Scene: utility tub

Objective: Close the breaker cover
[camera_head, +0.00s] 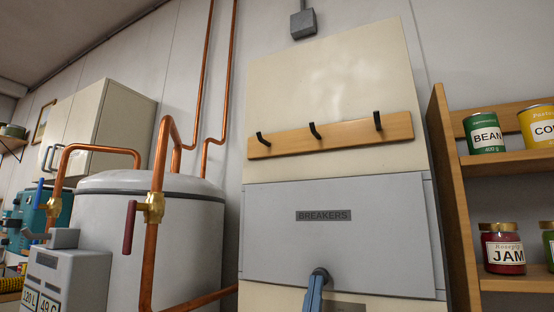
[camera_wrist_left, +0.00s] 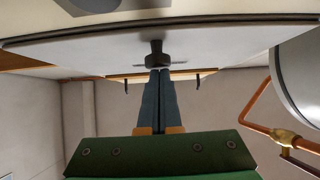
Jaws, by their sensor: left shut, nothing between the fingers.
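The grey breaker cover (camera_head: 390,235), labelled BREAKERS, lies across the front of a tall cream cabinet (camera_head: 335,85). It looks nearly flat against the cabinet; I cannot tell whether a small gap stays at its lower edge. In the left wrist view the cover (camera_wrist_left: 90,47) is a pale panel across the top. A dark knob (camera_wrist_left: 156,57) stands out from it. My left gripper (camera_wrist_left: 158,72) is shut and empty, its blue-grey fingertips at the knob, seemingly touching it. In the head view the left gripper (camera_head: 318,277) is at the cover's lower middle edge. My right gripper is not in view.
A wooden rail (camera_head: 290,139) with 3 black hooks is above the cover. A grey tank (camera_head: 190,235) with copper pipes (camera_head: 150,262) and a red-handled valve (camera_head: 130,225) stands left. A wooden shelf (camera_head: 448,190) with cans and jars stands close on the right.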

